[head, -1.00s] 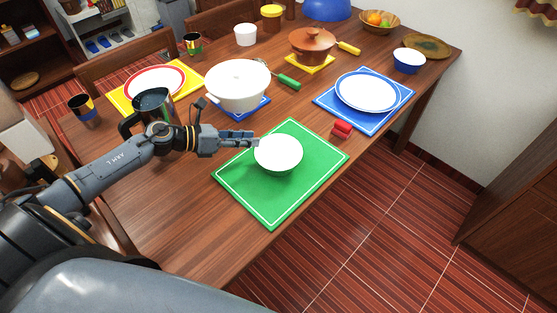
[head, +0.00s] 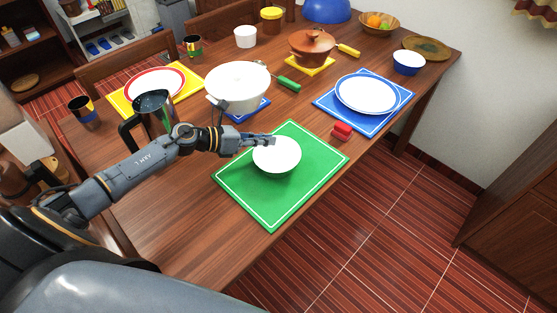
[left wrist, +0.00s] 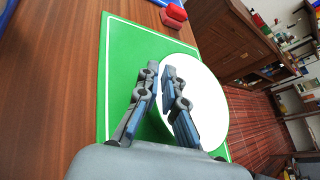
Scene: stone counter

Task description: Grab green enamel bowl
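The bowl (head: 277,158) shows a plain white inside and stands on the green placemat (head: 245,190). Its outer wall is mostly hidden, so I cannot tell its colour. My left gripper (head: 272,141) is at the bowl's far-left rim. In the left wrist view, the fingers of my left gripper (left wrist: 160,68) are apart with a narrow gap. One finger is over the white bowl (left wrist: 205,85) and the other is over the green mat (left wrist: 125,60) beside it. I cannot tell whether either finger touches the rim. My right gripper is not in view.
A dark pitcher (head: 153,112) stands close by my left forearm. A white pot (head: 238,92) is behind the gripper. A red object (head: 342,131) and a blue placemat (head: 325,102) with a plate (head: 367,94) lie to the right. The near table area is clear.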

